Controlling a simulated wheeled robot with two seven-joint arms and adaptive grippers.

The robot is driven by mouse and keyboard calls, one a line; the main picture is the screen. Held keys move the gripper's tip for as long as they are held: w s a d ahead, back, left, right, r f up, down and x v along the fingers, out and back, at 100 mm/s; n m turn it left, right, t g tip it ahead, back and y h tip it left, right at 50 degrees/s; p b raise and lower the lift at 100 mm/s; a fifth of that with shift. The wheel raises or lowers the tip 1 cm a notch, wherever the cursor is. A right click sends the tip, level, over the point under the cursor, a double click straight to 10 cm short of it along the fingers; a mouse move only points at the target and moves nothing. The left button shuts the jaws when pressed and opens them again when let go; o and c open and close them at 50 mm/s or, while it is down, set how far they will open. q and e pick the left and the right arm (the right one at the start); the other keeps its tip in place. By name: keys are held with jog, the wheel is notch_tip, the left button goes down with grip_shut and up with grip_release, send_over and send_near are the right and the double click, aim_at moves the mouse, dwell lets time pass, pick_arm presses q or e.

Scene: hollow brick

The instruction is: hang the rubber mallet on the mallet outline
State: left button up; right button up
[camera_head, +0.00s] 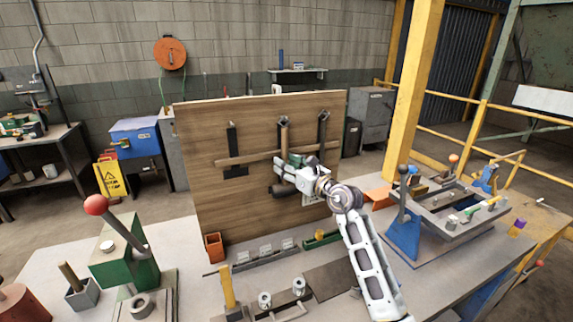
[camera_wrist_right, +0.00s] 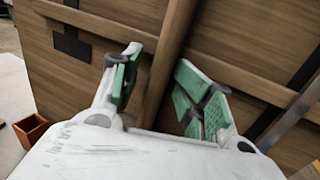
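The rubber mallet hangs upright at the middle of the wooden board, with its wooden handle (camera_head: 283,136) up at a hook and its dark head (camera_head: 280,191) low. A black mallet-shaped outline (camera_head: 232,140) shows bare at the board's left; part of it is in the right wrist view (camera_wrist_right: 72,42). My right gripper (camera_head: 292,172) is at the mallet. In the right wrist view its green-padded fingers (camera_wrist_right: 160,92) stand apart on either side of the handle (camera_wrist_right: 166,60), with gaps visible. The lower handle is partly hidden. My left gripper is not in view.
The board (camera_head: 215,205) has a wooden rail (camera_head: 250,156) across it and another dark tool shape (camera_head: 322,130) at right. The bench holds a green lever press (camera_head: 125,262), a small orange bin (camera_head: 214,246), a grey rack (camera_head: 265,257) and a blue-based fixture (camera_head: 405,235).

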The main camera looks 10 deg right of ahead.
jog(key=v, duration=1.1)
jog(key=shift+d, duration=0.2)
jog(key=shift+s, duration=0.1)
dwell(0.3)
jog(key=shift+s, duration=0.1)
